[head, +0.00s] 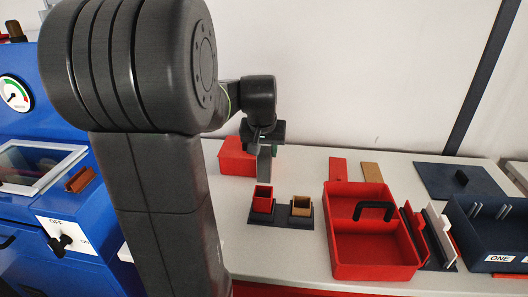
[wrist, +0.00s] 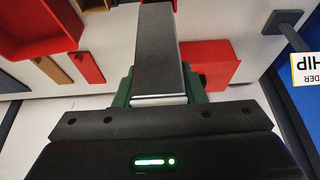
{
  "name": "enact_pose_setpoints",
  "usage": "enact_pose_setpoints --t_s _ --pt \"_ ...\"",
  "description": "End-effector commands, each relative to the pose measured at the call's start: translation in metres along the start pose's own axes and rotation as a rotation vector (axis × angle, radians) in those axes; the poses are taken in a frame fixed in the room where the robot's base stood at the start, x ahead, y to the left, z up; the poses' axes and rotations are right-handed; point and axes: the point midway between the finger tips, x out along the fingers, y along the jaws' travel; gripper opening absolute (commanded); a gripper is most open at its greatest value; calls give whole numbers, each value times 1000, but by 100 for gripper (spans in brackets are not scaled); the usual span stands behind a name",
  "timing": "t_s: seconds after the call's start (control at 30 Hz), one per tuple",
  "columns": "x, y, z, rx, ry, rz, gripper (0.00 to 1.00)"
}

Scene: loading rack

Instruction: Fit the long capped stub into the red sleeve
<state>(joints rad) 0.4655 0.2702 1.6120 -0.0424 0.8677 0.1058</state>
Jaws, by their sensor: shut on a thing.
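The long stub is a grey square bar (head: 264,165), held roughly upright in the head view. My gripper (head: 264,143) is shut on its upper part. In the wrist view my gripper's green fingers (wrist: 160,88) clasp the grey stub (wrist: 158,50), which points away from the camera. I cannot make out its cap clearly. The red sleeve (head: 262,200) is a small open-topped square socket on a dark base plate (head: 282,221). The stub's lower end appears right at the sleeve's back rim in the head view; I cannot tell whether it is above, behind or inside.
A tan sleeve (head: 301,207) stands on the same plate, right of the red one. A red box (head: 236,160) is close behind the stub. The table front is partly clear.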

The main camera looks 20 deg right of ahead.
Motion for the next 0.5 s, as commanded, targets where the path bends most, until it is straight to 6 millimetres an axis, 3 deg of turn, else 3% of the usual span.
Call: enact_pose_setpoints --t_s 0.5 --pt "9 0 4 0 -1 0 12"
